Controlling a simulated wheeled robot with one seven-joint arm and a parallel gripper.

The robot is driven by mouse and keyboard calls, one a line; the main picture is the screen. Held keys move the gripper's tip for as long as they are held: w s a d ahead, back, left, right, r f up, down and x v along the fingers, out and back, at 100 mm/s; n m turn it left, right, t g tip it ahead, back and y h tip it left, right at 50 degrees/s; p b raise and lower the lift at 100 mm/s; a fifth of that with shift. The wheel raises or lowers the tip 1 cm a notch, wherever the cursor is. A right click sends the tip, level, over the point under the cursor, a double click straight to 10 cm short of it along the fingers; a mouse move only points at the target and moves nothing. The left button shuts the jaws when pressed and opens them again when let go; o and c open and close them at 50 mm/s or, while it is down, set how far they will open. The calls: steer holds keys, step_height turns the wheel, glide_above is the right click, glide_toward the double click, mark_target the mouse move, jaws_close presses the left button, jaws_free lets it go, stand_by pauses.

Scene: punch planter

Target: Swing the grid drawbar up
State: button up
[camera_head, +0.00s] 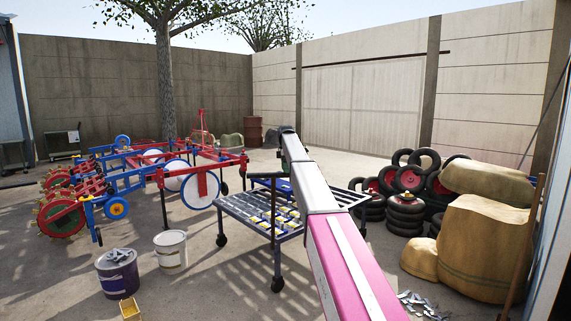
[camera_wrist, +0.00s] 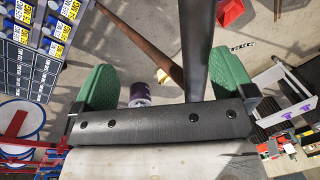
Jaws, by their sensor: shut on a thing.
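The grid cart (camera_head: 248,226) stands mid-scene in the head view, a dark wheeled rack with a slatted top and rows of small packets. A dark upright with a short crossbar (camera_head: 263,176) rises at its near side; I cannot tell whether this is the drawbar. In the wrist view a dark bar (camera_wrist: 195,50), which looks like the drawbar, runs down from the top edge between the green fingers of my gripper (camera_wrist: 165,83). My gripper is shut on it, though the contact is unclear.
A blue and red planter (camera_head: 130,172) stands left of the cart. A purple bucket (camera_head: 118,278) and a white bucket (camera_head: 171,253) stand in front. Tyres (camera_head: 404,215) and full sacks (camera_head: 485,250) crowd the right. A brown pole (camera_wrist: 150,45) crosses the wrist view.

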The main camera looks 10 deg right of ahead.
steer(key=shift+t, duration=0.3)
steer(key=s+f, duration=0.4)
steer(key=s, duration=0.2)
steer(key=s+f, duration=0.4)
steer(key=s, duration=0.2)
steer(key=s+a+f, duration=0.1)
steer(key=s+f, duration=0.4)
steer(key=s, duration=0.1)
steer(key=shift+c, duration=0.3)
steer(key=shift+s+f, duration=0.45)
steer(key=shift+s, duration=0.05)
steer(key=shift+c, duration=0.7)
